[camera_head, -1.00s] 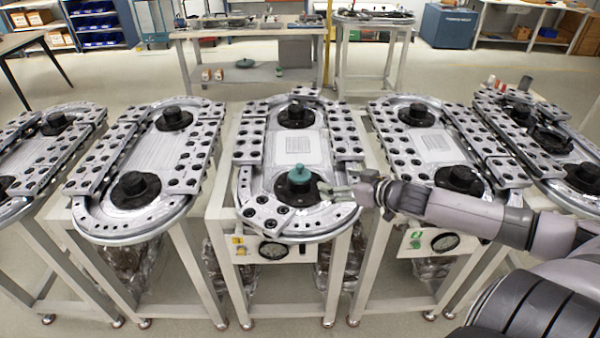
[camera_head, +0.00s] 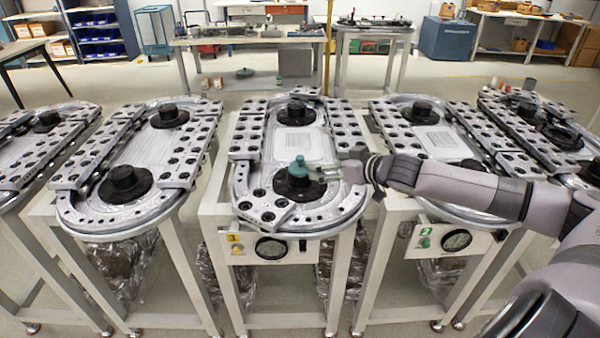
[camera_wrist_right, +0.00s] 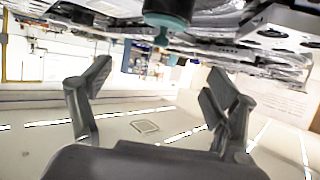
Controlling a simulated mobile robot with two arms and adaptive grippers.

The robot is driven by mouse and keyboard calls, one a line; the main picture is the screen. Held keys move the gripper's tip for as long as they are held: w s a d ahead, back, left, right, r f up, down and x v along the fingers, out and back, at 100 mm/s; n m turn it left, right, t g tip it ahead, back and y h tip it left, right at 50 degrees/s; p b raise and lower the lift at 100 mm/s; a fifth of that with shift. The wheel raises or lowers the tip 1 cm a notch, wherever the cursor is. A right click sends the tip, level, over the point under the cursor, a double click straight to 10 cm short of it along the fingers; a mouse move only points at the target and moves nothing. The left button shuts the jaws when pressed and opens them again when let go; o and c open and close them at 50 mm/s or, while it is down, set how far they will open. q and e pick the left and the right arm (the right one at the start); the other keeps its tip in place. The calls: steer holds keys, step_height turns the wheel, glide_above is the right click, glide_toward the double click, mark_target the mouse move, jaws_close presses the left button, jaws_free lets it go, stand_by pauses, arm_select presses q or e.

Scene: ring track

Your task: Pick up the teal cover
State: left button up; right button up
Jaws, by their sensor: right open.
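The teal cover (camera_head: 298,167) sits on the near black hub (camera_head: 299,188) of the middle ring track (camera_head: 325,215). My right gripper (camera_head: 322,174) comes in from the right, its fingertips just right of the cover. Whether they touch it cannot be told. In the right wrist view the picture looks upside down; the gripper (camera_wrist_right: 157,90) is open with nothing between its fingers. My left gripper is not in view.
More ring tracks stand on both sides, such as the left one (camera_head: 80,212) and the right one (camera_head: 395,115). Perforated grey blocks (camera_head: 245,135) line the middle track. A workbench (camera_head: 250,38) stands behind, with open floor between.

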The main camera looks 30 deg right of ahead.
mark_target(302, 163)
steer(key=x, duration=0.7)
steer(key=shift+w+f, duration=0.1)
steer(key=shift+w+a+f+b, duration=0.1)
steer(key=shift+w+f+b, duration=0.25)
steer(key=shift+b, duration=0.35)
steer(key=b+x, duration=0.2)
steer(key=x, duration=0.1)
steer(key=shift+f, duration=0.2)
steer(key=shift+w+a+f+b, duration=0.1)
steer(key=shift+w+b, duration=0.35)
steer(key=shift+w, duration=0.1)
steer(key=shift+s, duration=0.1)
steer(key=shift+c, duration=0.2)
steer(key=c, duration=1.7)
